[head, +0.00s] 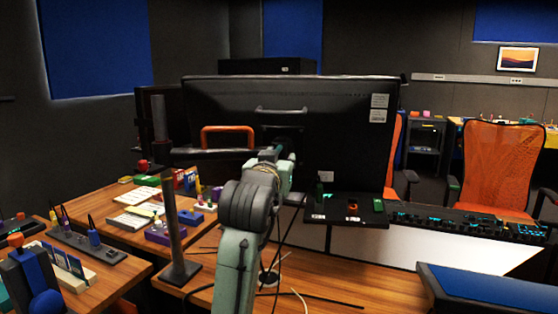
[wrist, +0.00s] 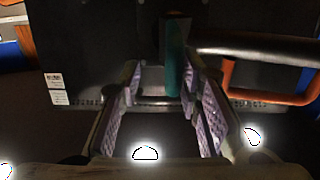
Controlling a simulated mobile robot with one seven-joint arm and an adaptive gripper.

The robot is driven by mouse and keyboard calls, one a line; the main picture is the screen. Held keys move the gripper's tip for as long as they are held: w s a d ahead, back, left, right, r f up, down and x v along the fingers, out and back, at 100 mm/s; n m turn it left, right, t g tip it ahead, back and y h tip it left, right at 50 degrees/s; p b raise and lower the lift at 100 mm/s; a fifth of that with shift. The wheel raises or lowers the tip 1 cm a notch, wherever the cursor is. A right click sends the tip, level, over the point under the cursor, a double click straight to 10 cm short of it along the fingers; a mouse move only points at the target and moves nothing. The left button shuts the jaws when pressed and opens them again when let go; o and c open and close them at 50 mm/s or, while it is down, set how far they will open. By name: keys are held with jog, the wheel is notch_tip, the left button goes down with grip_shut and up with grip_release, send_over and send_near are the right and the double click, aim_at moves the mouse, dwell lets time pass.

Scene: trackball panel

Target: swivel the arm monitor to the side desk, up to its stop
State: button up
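The monitor (head: 345,125) stands with its dark back toward me in the head view. White labels are on its right side; its back also fills the wrist view (wrist: 80,40). An orange loop handle (head: 228,127) is at its left in the head view and at the right of the wrist view (wrist: 228,75). My gripper (head: 278,157) is at the middle of the monitor's back. In the wrist view its purple-padded fingers (wrist: 166,85) are apart, with an upright teal bar (wrist: 174,62) between their tips. A gap shows left of the bar; contact on the right is unclear.
A dark upright post (head: 172,225) stands on the wooden desk left of my arm. The left desk (head: 95,205) carries several coloured blocks and trays. A black shelf (head: 340,212) with small items lies below the monitor. Orange chairs (head: 497,165) stand at right.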

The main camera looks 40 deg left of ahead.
jog(key=shift+s+a+f, duration=0.1)
jog(key=shift+s+a, duration=0.05)
jog(key=v, duration=1.2)
